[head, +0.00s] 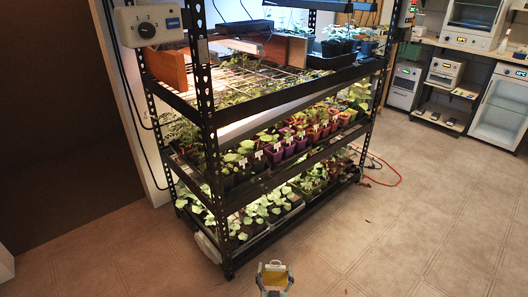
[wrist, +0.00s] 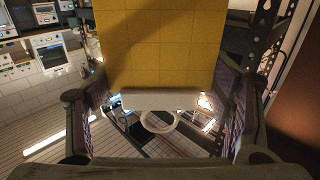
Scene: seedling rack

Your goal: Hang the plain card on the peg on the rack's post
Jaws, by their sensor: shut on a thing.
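My gripper (head: 274,278) is low in front of the rack, near the bottom edge of the head view. It is shut on a yellow card (wrist: 160,45) with faint grid lines. In the wrist view the card has a white strip (wrist: 158,99) and a white ring (wrist: 160,121) at its lower edge, between my two fingers. The rack's near post (head: 207,115) is black with holes and stands behind and left of my gripper, apart from the card. A small pale piece shows on the post's upper part; I cannot tell whether it is the peg.
The rack shelves (head: 290,160) hold several potted seedlings. A white control box (head: 147,25) with a dial is at the rack's upper left. An orange cable (head: 385,178) lies on the floor to the right. Appliances (head: 441,73) stand along the far wall. The floor at front right is clear.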

